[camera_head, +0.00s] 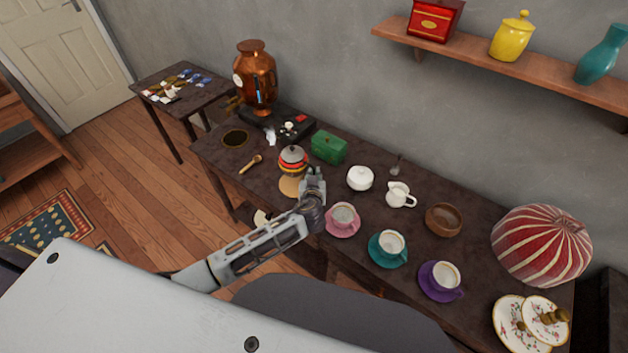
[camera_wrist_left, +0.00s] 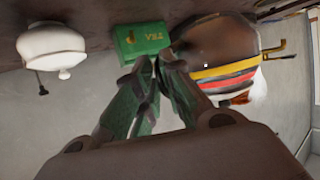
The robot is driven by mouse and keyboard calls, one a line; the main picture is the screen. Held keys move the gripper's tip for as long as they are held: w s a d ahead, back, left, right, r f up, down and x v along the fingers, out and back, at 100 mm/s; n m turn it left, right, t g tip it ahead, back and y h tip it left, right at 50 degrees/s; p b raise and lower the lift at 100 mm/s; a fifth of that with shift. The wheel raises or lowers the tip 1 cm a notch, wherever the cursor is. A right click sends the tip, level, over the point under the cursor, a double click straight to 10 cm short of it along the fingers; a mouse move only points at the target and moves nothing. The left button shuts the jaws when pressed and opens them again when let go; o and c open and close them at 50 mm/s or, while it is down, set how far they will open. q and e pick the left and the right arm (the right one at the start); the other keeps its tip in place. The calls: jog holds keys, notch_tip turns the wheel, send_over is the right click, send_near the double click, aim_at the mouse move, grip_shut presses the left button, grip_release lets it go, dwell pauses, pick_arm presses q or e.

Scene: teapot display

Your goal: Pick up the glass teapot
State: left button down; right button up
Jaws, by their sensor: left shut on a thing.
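The glass teapot (camera_head: 293,160) shows in the head view near the middle of the table, with a grey see-through body and red and yellow bands. My left gripper (camera_head: 313,178) is at its near right side. In the left wrist view, which is upside down, the teapot (camera_wrist_left: 222,55) is right beside the fingers. The left gripper (camera_wrist_left: 158,66) is shut on it there; the exact part between the fingertips is hard to see. A tan round mat (camera_head: 288,187) lies just in front of and below the teapot in the head view. My right gripper is not in view.
A green tea box (camera_head: 329,148), white sugar bowl (camera_head: 360,178) and creamer (camera_head: 400,195) stand close by. A copper urn (camera_head: 256,79) stands behind left.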

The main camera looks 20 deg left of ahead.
pick_arm(q)
jog(key=shift+w+r, duration=0.1)
jog(key=shift+r, duration=1.15)
jog(key=shift+r, duration=0.1)
jog(key=shift+d, duration=0.1)
dwell(1.0)
